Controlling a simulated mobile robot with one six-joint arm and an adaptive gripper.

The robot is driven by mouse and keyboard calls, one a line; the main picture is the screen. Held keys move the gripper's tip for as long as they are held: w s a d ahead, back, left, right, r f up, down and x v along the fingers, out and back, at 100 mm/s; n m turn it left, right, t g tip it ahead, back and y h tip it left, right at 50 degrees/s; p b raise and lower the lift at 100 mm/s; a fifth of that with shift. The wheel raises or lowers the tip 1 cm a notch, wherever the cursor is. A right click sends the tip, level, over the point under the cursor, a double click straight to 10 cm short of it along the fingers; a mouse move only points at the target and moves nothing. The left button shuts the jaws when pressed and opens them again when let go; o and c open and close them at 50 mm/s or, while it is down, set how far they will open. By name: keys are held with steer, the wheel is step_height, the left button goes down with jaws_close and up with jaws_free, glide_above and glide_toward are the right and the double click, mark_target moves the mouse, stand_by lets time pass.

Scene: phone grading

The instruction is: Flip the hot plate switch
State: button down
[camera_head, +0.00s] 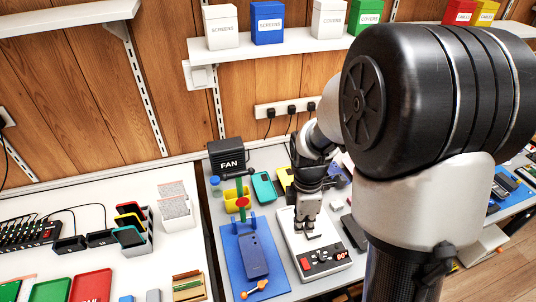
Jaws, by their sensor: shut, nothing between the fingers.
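The hot plate (290,240) is a white box on the grey bench, with a dark control panel on its front. The panel carries a lit red display (341,255) and a small red part at its left that looks like the switch (304,263). My gripper (308,229) is shut and empty. It points down over the hot plate's top, behind the panel. I cannot tell whether its fingertips touch the plate. My gripper and arm hide part of the plate's back.
A blue mat (232,262) with a blue phone (253,256) lies left of the hot plate. A dark phone (354,232) lies at its right. A black FAN box (227,155) stands behind. Red and green trays (92,286) are on the left table.

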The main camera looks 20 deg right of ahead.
mark_target(305, 264)
steer(key=f+n+b, duration=0.1)
steer(key=f, duration=0.5)
steer(key=s+f+n+b, duration=0.1)
steer(key=f+b, duration=0.1)
steer(key=f, duration=0.5)
steer(key=d+f+b, duration=0.1)
steer(key=f+b, duration=0.1)
steer(key=f, duration=0.4)
steer(key=shift+s+d+f+n+g, duration=0.1)
steer(key=shift+s+f+n+g, duration=0.2)
steer(key=shift+n+g, duration=0.1)
